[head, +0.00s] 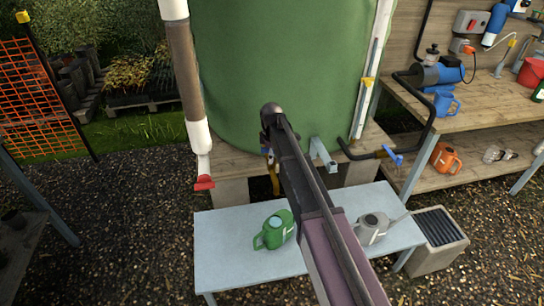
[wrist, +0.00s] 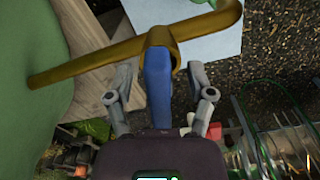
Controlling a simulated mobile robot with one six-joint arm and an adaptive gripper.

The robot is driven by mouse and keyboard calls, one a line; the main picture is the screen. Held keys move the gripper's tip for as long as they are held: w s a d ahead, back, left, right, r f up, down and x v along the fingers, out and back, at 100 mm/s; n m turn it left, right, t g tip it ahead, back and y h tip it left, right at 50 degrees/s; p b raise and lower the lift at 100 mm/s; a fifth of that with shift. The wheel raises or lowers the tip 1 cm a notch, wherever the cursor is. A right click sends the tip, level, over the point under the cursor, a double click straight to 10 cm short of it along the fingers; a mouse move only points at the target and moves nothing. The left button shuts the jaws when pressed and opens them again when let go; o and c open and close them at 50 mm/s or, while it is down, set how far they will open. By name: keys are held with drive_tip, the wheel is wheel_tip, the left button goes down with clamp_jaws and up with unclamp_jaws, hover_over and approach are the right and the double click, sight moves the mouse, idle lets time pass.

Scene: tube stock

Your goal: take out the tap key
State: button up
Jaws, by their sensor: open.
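A blue tap key (wrist: 157,95) sits upright on a brass-coloured tap (wrist: 95,62), whose pipe comes out of the green tank (wrist: 25,100). My gripper (wrist: 161,72) is open in the wrist view, with one finger on each side of the blue key. A gap shows between the key and each finger. In the head view my arm covers most of the tap and the gripper. Only a small brass piece of the tap (head: 273,180) shows beside the arm, in front of the green tank (head: 285,70).
A pale blue table (head: 235,268) stands below, with a green watering can (head: 274,231) and a grey one (head: 371,229). A grated trough (head: 437,228) stands to its right. A red-handled pipe (head: 204,183) is left of the tap. A wooden workbench (head: 455,118) is at right.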

idle(0.5)
clamp_jaws()
drive_tip(key=shift+r, duration=0.15)
wheel_tip(320, 180, up, 10)
drive_tip(key=p, duration=1)
idle(0.8)
